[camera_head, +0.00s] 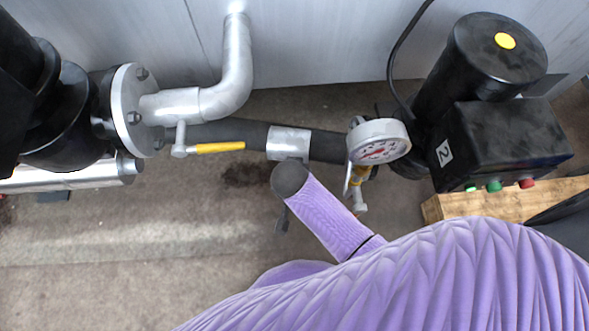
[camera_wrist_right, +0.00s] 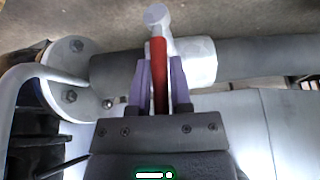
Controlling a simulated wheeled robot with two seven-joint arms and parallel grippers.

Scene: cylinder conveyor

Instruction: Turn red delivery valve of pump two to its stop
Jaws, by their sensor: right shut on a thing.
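The red valve lever (camera_wrist_right: 159,78) shows in the right wrist view, running down from a silver valve stem (camera_wrist_right: 157,16). My right gripper (camera_wrist_right: 160,64) has its two purple fingers on either side of the lever and is shut on it. Behind the lever is a dark pipe with a silver collar (camera_wrist_right: 203,60). In the head view my purple right arm ends over the pipe near the silver collar (camera_head: 289,142); the red lever and the fingers are hidden there. Pump two (camera_head: 500,145) is at the right, marked 2. My left gripper is not in view.
A yellow lever (camera_head: 219,147) sits by the flange (camera_head: 131,110) at left. A pressure gauge (camera_head: 378,141) and a small yellow-handled valve (camera_head: 357,182) stand right of my arm. A grey wall (camera_head: 310,40) runs behind the pipes. Open floor (camera_head: 140,235) lies at lower left.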

